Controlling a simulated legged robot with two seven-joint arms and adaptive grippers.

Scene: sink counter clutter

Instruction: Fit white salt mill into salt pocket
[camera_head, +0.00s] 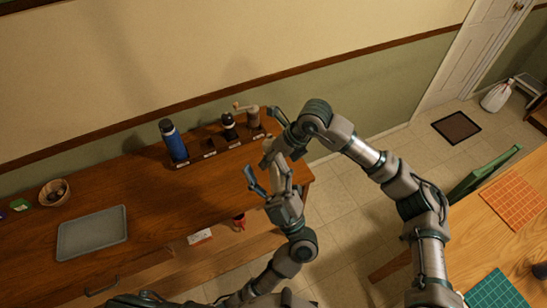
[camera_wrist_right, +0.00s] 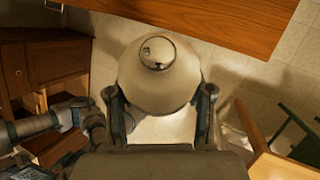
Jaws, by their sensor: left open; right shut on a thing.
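The white salt mill (camera_wrist_right: 160,85) is held in my right gripper (camera_wrist_right: 160,100), its rounded, knobbed end showing between the two fingers in the wrist view. In the head view the right gripper (camera_head: 275,132) is over the counter's right end, and the mill is mostly hidden there. My left gripper (camera_head: 268,178) is open and empty, just below the right one in the picture. A row of labelled pockets stands at the back of the counter. One pocket (camera_head: 209,146) looks empty, between the blue flask and the dark mill. The labels are too small to read.
The blue flask (camera_head: 173,142), dark mill (camera_head: 229,125) and wooden-handled grinder (camera_head: 251,115) stand in the row. A grey tray (camera_head: 92,232) and a bowl (camera_head: 54,192) are at left. A red mug (camera_head: 239,220) is near the front edge. The middle counter is clear.

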